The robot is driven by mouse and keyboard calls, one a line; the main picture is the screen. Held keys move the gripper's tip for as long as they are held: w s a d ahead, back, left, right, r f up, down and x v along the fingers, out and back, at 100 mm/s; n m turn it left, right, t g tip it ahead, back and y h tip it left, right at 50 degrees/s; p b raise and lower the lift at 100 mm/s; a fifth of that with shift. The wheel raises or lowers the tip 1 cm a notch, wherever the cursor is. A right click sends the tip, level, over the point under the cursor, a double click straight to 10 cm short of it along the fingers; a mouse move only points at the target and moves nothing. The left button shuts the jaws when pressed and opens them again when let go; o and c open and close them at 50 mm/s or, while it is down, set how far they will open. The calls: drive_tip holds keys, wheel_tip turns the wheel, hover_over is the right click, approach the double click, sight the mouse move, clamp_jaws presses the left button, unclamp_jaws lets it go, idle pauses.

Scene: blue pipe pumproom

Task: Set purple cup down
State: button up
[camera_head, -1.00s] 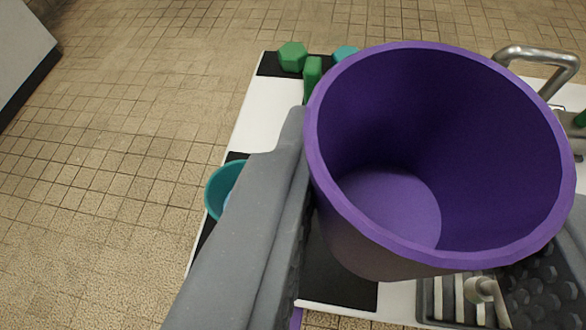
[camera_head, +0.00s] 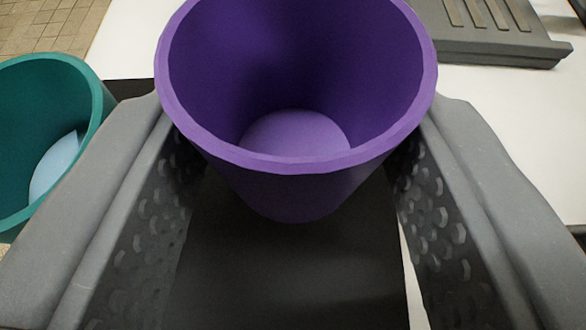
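The purple cup (camera_head: 296,190) is upright in the middle of the view, its open mouth facing me and its inside empty. My gripper (camera_head: 300,150) has one finger on each side of it. Both fingers meet the cup's sides just below the rim, so the gripper looks shut on the cup. The cup's base is over a black mat (camera_head: 290,285). I cannot tell whether the base touches the mat.
A teal cup (camera_head: 95,105) with a light blue thing (camera_head: 55,165) inside stands close to my left finger. A grey slatted rack (camera_head: 490,45) lies at the upper right on the white counter (camera_head: 500,90). Tiled floor (camera_head: 45,25) shows at the upper left.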

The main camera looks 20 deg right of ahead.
drive_tip(key=shift+f, duration=0.6)
drive_tip(key=shift+f, duration=0.1)
drive_tip(key=o, duration=0.7)
drive_tip(key=p+v, duration=0.1)
drive_tip(key=v, duration=1.1)
drive_tip(key=shift+p, duration=0.3)
